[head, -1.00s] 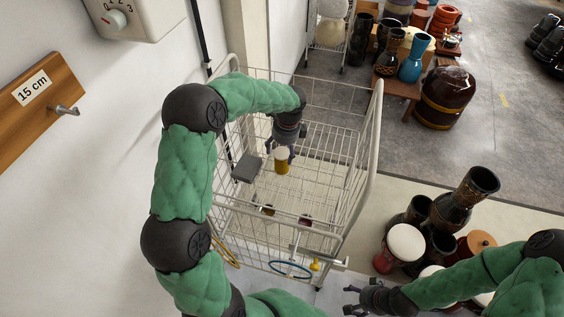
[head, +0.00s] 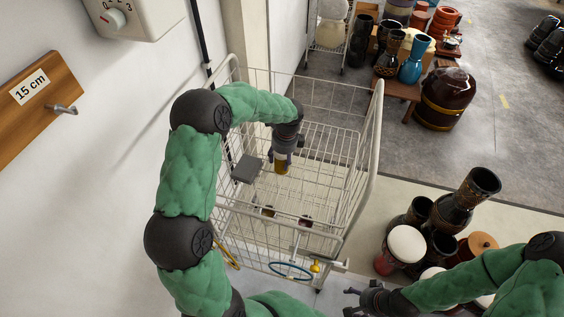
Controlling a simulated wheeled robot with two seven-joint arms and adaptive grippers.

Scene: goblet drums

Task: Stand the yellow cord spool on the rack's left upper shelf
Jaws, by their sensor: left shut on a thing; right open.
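The yellow cord spool (head: 281,167) is upright inside the white wire rack (head: 374,130), toward its back left. My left gripper (head: 281,156) points down from above and is shut on the spool, hiding its pale top. I cannot tell whether the spool's base touches the wires below it. My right gripper (head: 351,299) is open and empty at the bottom, outside the rack's front right corner.
A grey box (head: 246,169) is just left of the spool. Two small dark-topped items (head: 268,211) (head: 305,221) sit nearer the rack's front. A blue ring (head: 291,270) and a small yellow item (head: 315,266) are at the front edge. Goblet drums (head: 452,212) crowd the right.

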